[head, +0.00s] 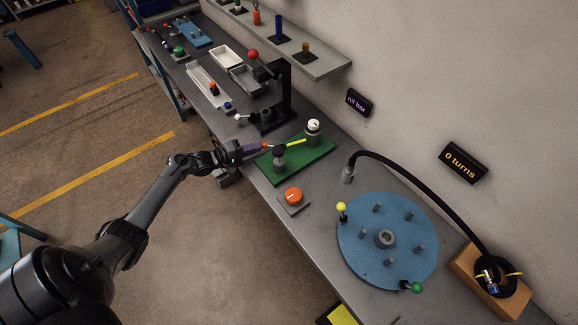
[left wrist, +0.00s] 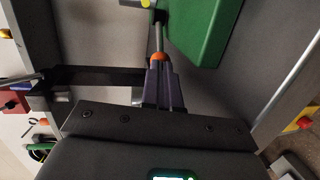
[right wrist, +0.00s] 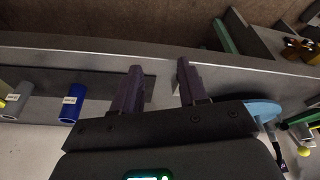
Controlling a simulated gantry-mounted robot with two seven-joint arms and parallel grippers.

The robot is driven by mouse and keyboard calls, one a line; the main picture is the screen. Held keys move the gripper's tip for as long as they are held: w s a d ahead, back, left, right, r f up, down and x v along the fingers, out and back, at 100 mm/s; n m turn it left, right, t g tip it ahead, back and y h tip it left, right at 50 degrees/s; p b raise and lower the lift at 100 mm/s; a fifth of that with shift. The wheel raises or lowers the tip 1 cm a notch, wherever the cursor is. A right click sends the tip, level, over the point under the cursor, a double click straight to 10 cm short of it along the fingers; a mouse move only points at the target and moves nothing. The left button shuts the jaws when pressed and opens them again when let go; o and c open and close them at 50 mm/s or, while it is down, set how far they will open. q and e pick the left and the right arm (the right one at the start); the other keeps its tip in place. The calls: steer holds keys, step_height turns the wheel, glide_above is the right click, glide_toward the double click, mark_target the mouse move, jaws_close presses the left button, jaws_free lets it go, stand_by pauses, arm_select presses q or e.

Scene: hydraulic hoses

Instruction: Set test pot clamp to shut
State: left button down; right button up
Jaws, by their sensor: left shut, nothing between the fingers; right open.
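The green board (head: 312,160) on the bench carries a dark post (head: 279,158) and a fitting with a white top (head: 313,127). A yellow lever (head: 295,142) runs from that fitting; I take this to be the test pot clamp. My left gripper (head: 262,147) is at the board's left edge, its purple fingers (left wrist: 164,82) shut with nothing held. In the left wrist view, a grey rod with an orange end (left wrist: 157,57) lies right at the fingertips; contact is unclear. My right gripper (right wrist: 159,68) is open and empty, seen only in its own wrist view.
An orange button (head: 293,195) and a blue disc (head: 385,250) with upright pegs stand nearer on the bench. A black hose (head: 430,185) arches behind the disc. A black stand (head: 286,95) rises beyond the board. Wall signs read "nil bar" (head: 358,102) and "0 turns" (head: 463,162).

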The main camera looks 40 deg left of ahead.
arm_select(q)
steer(key=w+a+m+h+b, duration=0.1)
steer(key=b, duration=0.2)
steer(key=w+m+g+h+b, duration=0.1)
steer(key=h+b, duration=0.1)
steer(key=b, duration=0.1)
steer(key=shift+a+f+m+b, duration=0.3)
steer(key=shift+a+f, duration=0.05)
steer(key=shift+w+a+r+g, duration=0.2)
steer(key=shift+r+g, duration=0.1)
steer(key=shift+w, duration=0.15)
steer(key=shift+w+a+b, duration=0.1)
steer(key=shift+a+b, duration=0.05)
steer(key=shift+b, duration=0.15)
steer(key=shift+r, duration=0.1)
